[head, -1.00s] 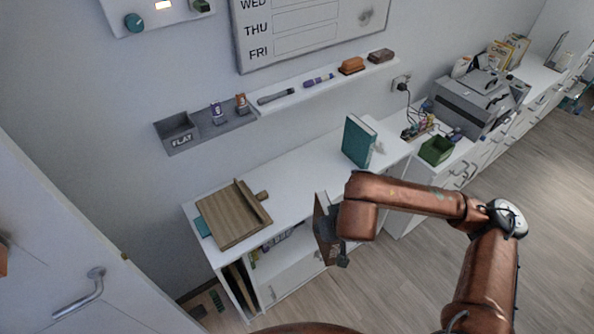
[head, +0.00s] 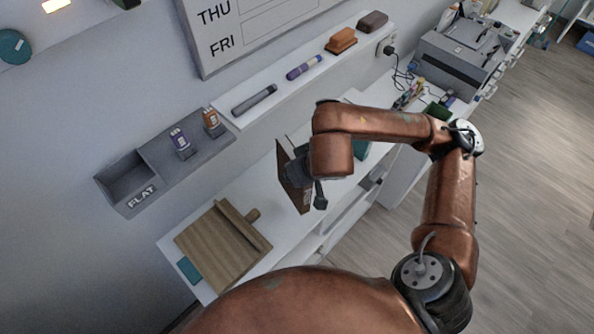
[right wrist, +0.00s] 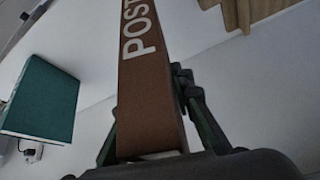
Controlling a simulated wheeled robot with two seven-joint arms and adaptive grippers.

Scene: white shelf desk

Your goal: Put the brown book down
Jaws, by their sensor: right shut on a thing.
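The brown book (head: 292,180) is upright in my right gripper (head: 304,172) in the head view, in front of the white desk (head: 262,190) or over its top; I cannot tell whether it touches the surface. In the right wrist view the book's brown spine (right wrist: 147,85) with white "POST" lettering runs between the dark fingers of the gripper (right wrist: 150,120), which is shut on it. My left gripper is not in view.
A teal book (right wrist: 42,100) stands on the desk; my right arm mostly hides it in the head view. A wooden board or stand (head: 222,245) lies at the desk's left, over a teal item (head: 189,270). A wall ledge (head: 290,85) holds pens and erasers.

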